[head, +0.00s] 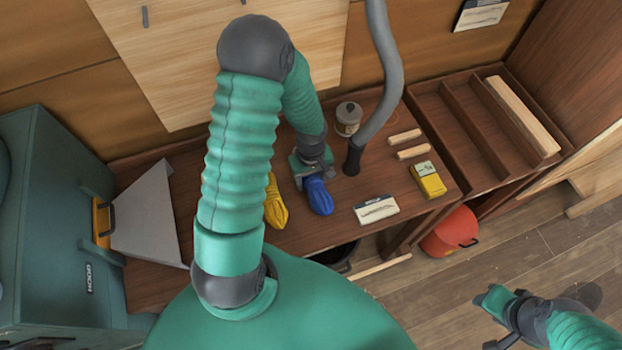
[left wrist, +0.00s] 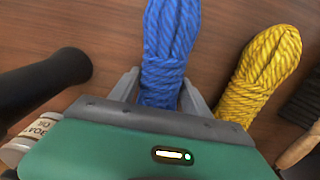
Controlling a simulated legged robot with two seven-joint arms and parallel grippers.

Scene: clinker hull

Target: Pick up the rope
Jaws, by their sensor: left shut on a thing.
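A blue rope (head: 319,196) lies as a bundled hank at the wooden bench top. My left gripper (head: 308,182) is shut on it, and in the left wrist view the two grey fingers stand on either side of the blue rope (left wrist: 166,60). A yellow rope (head: 275,204) lies to the left of the blue one, and it also shows in the left wrist view (left wrist: 262,75), apart from the fingers. My right gripper (head: 497,318) is at the lower right over the floor, empty as far as I see; its finger opening is unclear.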

